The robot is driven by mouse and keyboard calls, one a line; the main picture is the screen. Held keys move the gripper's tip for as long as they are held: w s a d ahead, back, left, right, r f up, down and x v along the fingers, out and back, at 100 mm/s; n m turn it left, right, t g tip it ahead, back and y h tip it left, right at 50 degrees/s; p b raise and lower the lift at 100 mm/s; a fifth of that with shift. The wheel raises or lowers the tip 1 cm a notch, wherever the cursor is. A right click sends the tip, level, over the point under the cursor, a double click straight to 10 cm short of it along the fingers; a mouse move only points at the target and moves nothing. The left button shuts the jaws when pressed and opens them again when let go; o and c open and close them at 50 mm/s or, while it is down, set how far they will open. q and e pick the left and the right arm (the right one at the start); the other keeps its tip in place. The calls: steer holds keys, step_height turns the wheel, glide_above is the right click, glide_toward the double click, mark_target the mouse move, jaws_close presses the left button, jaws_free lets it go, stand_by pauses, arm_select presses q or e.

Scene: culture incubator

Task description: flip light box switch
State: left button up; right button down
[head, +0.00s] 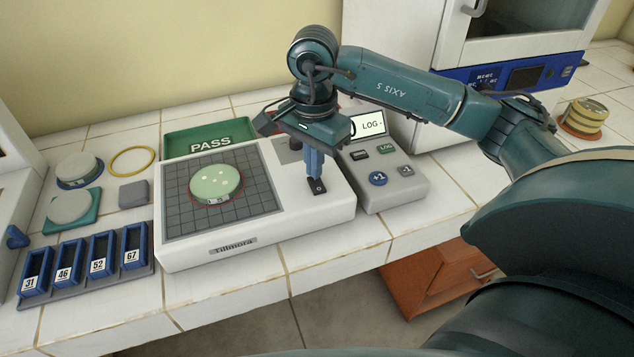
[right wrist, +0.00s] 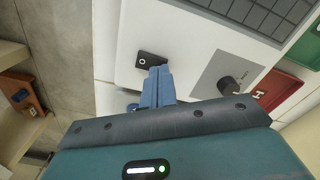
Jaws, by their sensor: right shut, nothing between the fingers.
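The light box (head: 262,235) is a white unit with a dark grid panel on the white-tiled bench. Its black rocker switch (head: 318,187) is at the front right of its top; in the right wrist view the switch (right wrist: 148,60) shows a white circle mark. My right gripper (head: 315,178) points down with its blue fingers shut and empty. The fingertips are at the switch's rear edge; I cannot tell if they touch it. In the right wrist view the fingertips (right wrist: 158,70) overlap the switch's edge. A green-lidded dish (head: 215,183) sits on the grid. My left gripper is not in view.
A grey LOG device (head: 390,183) with buttons stands right of the light box. A green PASS tray (head: 208,138) lies behind it. A rack of blue numbered slots (head: 90,262) and several dishes are at left. A dark knob (right wrist: 232,88) is on the light box near the gripper.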

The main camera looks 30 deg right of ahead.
steer(key=shift+f+b, duration=0.45)
steer(key=shift+f, duration=0.1)
steer(key=shift+r, duration=0.15)
steer(key=shift+r+p, duration=2.2)
steer(key=shift+r, duration=1.25)
